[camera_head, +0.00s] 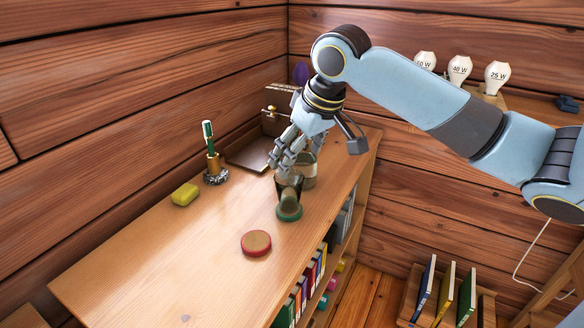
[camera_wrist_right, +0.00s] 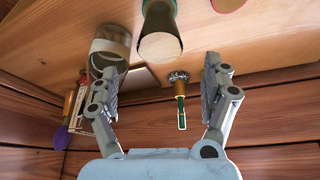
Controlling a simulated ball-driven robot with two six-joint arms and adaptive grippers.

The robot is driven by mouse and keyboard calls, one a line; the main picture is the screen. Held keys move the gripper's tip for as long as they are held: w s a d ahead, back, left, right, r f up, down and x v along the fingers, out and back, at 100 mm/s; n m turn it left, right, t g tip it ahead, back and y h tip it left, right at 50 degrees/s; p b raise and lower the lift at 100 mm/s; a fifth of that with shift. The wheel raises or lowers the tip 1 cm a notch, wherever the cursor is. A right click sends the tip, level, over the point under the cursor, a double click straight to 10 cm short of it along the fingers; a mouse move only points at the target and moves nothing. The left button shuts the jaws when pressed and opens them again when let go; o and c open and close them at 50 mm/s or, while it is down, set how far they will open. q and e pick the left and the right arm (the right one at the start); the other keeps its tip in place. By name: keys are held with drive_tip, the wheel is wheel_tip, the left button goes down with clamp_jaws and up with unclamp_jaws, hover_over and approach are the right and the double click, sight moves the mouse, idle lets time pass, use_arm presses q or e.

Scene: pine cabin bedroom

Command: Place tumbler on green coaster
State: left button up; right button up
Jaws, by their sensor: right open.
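The tumbler (camera_head: 290,197), a greenish-grey glass, stands on the green coaster (camera_head: 289,214) on the wooden shelf top. In the right wrist view the tumbler (camera_wrist_right: 160,30) shows its open rim towards the camera, and its base meets a dark green edge at the top. My right gripper (camera_head: 291,156) is just above and behind the tumbler, partly overlapping it in the head view. In the right wrist view my right gripper (camera_wrist_right: 160,85) has its fingers spread wide, with nothing between the tips; the tumbler is beyond them. My left gripper is not in view.
A glass jar (camera_head: 309,174) stands close behind the tumbler. A red coaster (camera_head: 256,243) lies nearer the front. The front left shelf top is clear.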

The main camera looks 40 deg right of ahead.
drive_tip(key=v, duration=0.3)
drive_tip(key=shift+s+r, duration=0.15)
drive_tip(key=shift+r, duration=0.2)
drive_tip(key=shift+f, duration=0.1)
